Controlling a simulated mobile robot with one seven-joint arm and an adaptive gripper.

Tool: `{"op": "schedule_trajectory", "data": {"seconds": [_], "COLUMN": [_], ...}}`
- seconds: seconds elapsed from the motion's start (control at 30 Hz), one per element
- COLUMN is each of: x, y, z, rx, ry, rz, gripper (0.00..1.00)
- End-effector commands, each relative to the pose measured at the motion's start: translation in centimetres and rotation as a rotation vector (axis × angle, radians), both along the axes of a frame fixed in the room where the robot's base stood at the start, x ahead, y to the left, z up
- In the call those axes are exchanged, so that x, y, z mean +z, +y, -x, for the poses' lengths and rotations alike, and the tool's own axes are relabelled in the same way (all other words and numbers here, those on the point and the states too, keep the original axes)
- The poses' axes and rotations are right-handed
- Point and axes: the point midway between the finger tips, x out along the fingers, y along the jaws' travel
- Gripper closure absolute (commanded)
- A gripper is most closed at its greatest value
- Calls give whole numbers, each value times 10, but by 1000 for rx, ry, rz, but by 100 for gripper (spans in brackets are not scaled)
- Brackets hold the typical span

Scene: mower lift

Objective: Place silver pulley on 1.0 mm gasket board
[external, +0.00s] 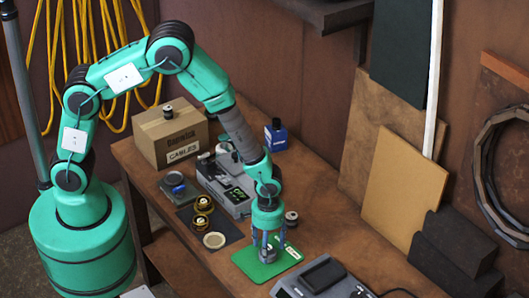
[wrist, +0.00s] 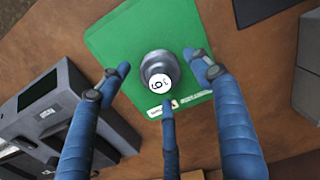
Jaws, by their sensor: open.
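The silver pulley (wrist: 158,66), a grey round piece with a white numbered top, sits upright on a green board (wrist: 110,42). In the external view the pulley (external: 267,256) is partly hidden by my fingers, on the green board (external: 247,266). The board has a white label whose text I cannot read, so I cannot confirm the 1.0 mm marking. My gripper (wrist: 160,80) is open, its blue fingers spread around the pulley with visible gaps. In the external view my gripper (external: 267,244) is low over the board.
A grey machine (external: 318,279) stands close in front of the board. A dark mat (external: 227,228) with brass pulleys (external: 202,204) and a cream disc (external: 214,240) lies left. A small round part (external: 291,218) is behind. A grey display device (external: 234,197) and cardboard box (external: 168,138) stand farther back.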

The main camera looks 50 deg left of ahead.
Motion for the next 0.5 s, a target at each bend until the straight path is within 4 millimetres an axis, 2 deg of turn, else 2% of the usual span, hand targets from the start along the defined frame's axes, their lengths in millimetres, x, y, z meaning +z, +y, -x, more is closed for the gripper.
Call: {"op": "schedule_trajectory", "data": {"seconds": [0.27, 0.5], "x": [35, 76], "y": [0, 0], "z": [0, -1], "rx": [0, 0], "ry": [-2, -3], "rz": [1, 2], "gripper": [36, 36]}}
